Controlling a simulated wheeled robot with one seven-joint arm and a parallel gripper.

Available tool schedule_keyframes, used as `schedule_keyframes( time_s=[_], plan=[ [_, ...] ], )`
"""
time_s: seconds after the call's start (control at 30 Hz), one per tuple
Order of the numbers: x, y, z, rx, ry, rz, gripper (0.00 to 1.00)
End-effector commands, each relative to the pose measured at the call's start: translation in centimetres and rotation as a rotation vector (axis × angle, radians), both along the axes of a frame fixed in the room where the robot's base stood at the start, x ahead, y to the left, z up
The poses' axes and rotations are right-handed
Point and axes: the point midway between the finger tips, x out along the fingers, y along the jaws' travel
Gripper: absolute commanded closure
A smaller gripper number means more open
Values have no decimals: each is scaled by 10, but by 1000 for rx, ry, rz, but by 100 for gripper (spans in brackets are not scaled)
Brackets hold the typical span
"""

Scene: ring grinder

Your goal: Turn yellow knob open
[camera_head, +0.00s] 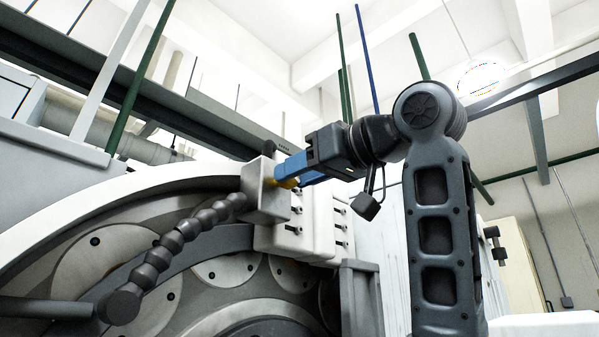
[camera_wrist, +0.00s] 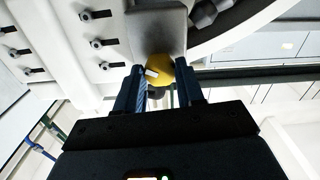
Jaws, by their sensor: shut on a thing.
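The yellow knob (camera_wrist: 159,69) sits on the end of a light grey block (camera_wrist: 158,30) in the wrist view. It carries a small white mark on its face. My gripper (camera_wrist: 160,88) has a blue finger on each side of the knob and is shut on it. In the head view my gripper (camera_head: 291,168) reaches in from the right to the grey block (camera_head: 264,190). Only a small yellow part of the knob (camera_head: 287,183) shows there, and the fingers hide the rest.
A segmented dark coolant hose (camera_head: 173,241) runs from the block down to the left. The large round grinder housing (camera_head: 130,190) fills the lower left. White panels with bolts (camera_head: 318,220) stand right of the block, below my gripper.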

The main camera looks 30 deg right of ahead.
Motion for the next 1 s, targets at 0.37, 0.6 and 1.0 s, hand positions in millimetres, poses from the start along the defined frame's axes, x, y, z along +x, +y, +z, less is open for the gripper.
schedule_keyframes(
  time_s=[0.37,0.6,1.0],
  plan=[
    [0,0,-3,-3,8,1,59],
    [0,0,-2,-1,4,1,37],
    [-15,-6,-2,0,-1,-2,37]
  ],
)
